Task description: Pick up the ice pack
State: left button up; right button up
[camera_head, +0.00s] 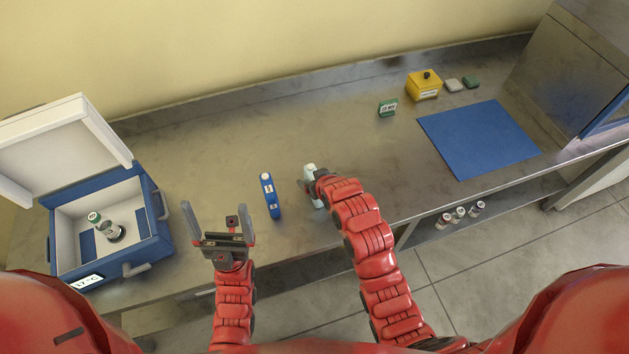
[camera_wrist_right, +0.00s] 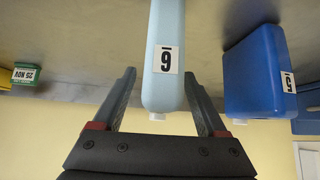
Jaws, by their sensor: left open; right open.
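A pale blue ice pack (camera_head: 311,171) stands on the steel bench, partly hidden by my right gripper in the head view. In the right wrist view the pale pack (camera_wrist_right: 163,35) has a white label with one digit and lies between the two fingers. My right gripper (camera_wrist_right: 159,82) is open, with a finger on each side of it and no clear grip. A darker blue ice pack (camera_head: 270,195) stands just left of it, and also shows in the wrist view (camera_wrist_right: 255,70). My left gripper (camera_head: 218,210) is open and empty, left of the dark pack.
An open blue-and-white cool box (camera_head: 160,232) with vials inside stands at the left. A blue mat (camera_head: 478,138), a yellow box (camera_head: 424,86) and a green date block (camera_head: 387,108) are to the right. Several vials sit below the bench edge. The bench behind the packs is clear.

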jog(key=shift+x, duration=0.95)
grip_shut()
